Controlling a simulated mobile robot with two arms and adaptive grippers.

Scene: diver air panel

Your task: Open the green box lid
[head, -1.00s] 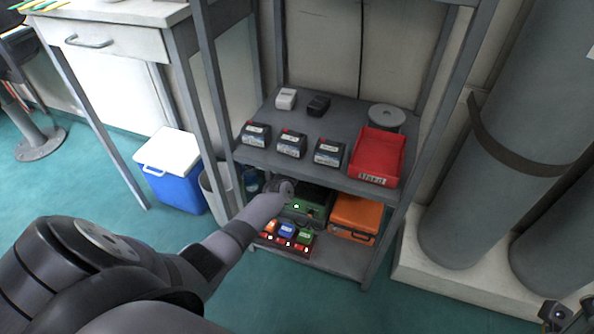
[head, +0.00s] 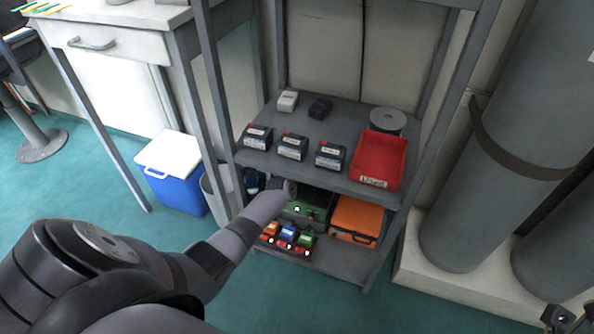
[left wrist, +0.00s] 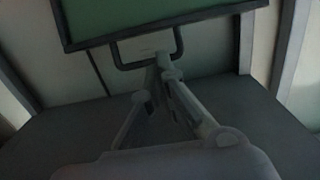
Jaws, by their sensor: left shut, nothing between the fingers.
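The green box (head: 314,213) stands on the lower shelf, partly hidden by my left arm and the shelf above. In the left wrist view a green panel with a dark rim (left wrist: 150,14) fills the top, with a dark handle (left wrist: 180,42) hanging below it. It seems to be the lid, but its angle is hard to tell. My left gripper (left wrist: 164,70) is shut and empty, its tips just below or at the handle; contact is unclear. In the head view its fingers are hidden. Part of my right gripper (head: 559,318) shows at the bottom right corner, away from the shelf.
An orange case (head: 356,220) stands right of the green box. Small orange, blue and green items sit in a red holder (head: 288,240) in front. The upper shelf (head: 300,173) overhangs closely, with a red bin (head: 379,160) and black packs. A post (head: 215,110) stands left.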

